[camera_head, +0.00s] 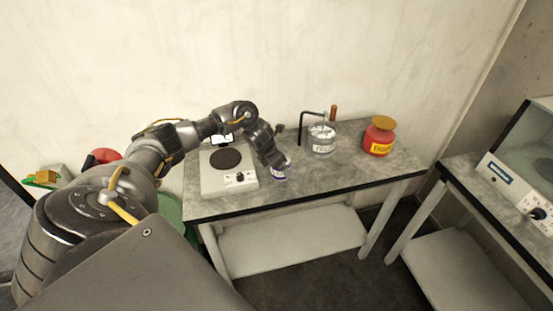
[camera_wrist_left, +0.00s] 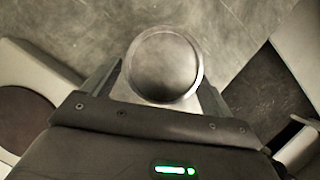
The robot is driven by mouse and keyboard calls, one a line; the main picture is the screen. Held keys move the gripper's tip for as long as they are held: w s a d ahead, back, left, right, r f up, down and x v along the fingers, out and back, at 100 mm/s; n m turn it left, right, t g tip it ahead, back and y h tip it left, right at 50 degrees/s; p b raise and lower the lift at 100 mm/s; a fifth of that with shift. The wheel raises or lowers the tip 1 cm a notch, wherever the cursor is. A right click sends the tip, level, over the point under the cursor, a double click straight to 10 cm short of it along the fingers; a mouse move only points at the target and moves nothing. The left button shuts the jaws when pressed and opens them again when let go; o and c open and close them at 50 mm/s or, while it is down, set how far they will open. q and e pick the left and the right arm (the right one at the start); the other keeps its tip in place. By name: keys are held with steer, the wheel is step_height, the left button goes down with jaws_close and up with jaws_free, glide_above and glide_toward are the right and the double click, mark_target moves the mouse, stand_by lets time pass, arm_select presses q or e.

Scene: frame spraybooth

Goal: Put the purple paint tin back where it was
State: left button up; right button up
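The purple paint tin (camera_head: 278,174), with a pale label, is near the front edge of the grey bench, right of the hotplate. In the head view my left gripper (camera_head: 276,163) comes over it from above and hides most of it. In the left wrist view the tin's round grey lid (camera_wrist_left: 164,64) sits between the fingers of my left gripper (camera_wrist_left: 162,75). The fingers appear to meet the tin on both sides. I cannot tell whether the tin touches the bench. My right gripper is not in view.
A hotplate (camera_head: 212,184) stands at the bench's left. A glass jar (camera_head: 322,142), a black bent rod (camera_head: 303,122) and a red jar (camera_head: 379,138) with a yellow label stand further right. The bench front right (camera_head: 340,176) is clear. A second bench (camera_head: 480,203) holds a machine.

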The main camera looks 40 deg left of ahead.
arm_select(q)
steer(key=shift+r, duration=0.1)
steer(key=v, duration=1.2)
steer(key=shift+b, duration=0.3)
